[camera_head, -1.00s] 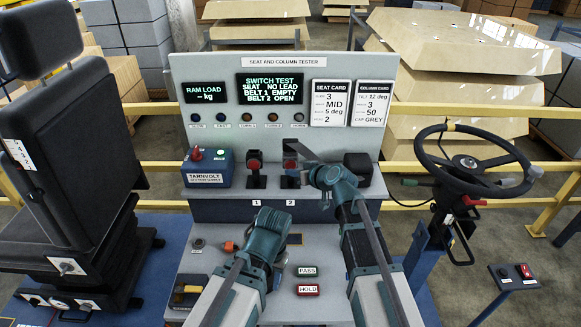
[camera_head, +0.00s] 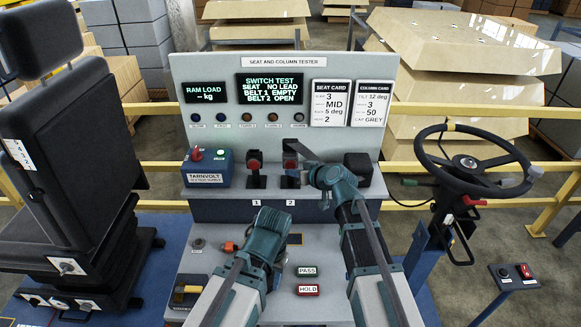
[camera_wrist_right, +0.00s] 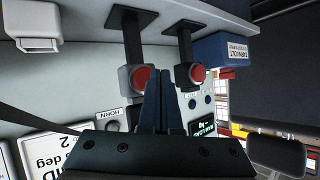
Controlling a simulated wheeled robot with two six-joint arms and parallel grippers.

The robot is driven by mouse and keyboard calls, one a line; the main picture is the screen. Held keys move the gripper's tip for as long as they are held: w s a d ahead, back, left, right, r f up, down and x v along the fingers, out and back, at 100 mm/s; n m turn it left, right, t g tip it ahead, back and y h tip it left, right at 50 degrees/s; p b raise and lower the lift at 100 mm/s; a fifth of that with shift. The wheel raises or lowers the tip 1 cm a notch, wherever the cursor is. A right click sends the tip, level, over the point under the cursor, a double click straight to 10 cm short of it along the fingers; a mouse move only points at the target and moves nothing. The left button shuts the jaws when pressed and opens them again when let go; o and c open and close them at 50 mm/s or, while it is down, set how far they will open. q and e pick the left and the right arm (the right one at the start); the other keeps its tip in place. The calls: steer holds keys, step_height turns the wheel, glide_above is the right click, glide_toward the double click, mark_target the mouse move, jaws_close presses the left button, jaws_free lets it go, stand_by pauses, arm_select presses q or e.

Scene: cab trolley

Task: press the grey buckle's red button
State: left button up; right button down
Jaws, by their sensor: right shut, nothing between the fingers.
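Two buckles with red buttons stand on dark stalks on the tester's shelf, the left one (camera_head: 254,166) above label 1 and the right one (camera_head: 290,164) above label 2. In the right wrist view the label 2 buckle (camera_wrist_right: 138,78) is on the left and looks a little greyer than the label 1 buckle (camera_wrist_right: 191,75). My right gripper (camera_head: 292,146) is shut and empty; its fingertips (camera_wrist_right: 160,73) are beside the label 2 buckle's red button. I cannot tell whether they touch it. My left gripper (camera_head: 252,244) is low over the front panel, its fingers mostly hidden.
The tester screen (camera_head: 270,87) reads belt 1 empty, belt 2 open. A blue Tarnvolt box (camera_head: 207,168) stands left of the buckles and a black block (camera_head: 358,167) right. A seat (camera_head: 60,150) is at the left, a steering wheel (camera_head: 470,160) at the right.

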stand_by(0.4)
steer(key=shift+w, duration=0.45)
steer(key=shift+w, duration=0.5)
stand_by(0.6)
steer(key=shift+s, duration=0.15)
stand_by(0.3)
steer(key=shift+s, duration=0.8)
steer(key=shift+s, duration=0.1)
steer(key=s, duration=0.4)
steer(key=shift+s, duration=0.4)
stand_by(0.3)
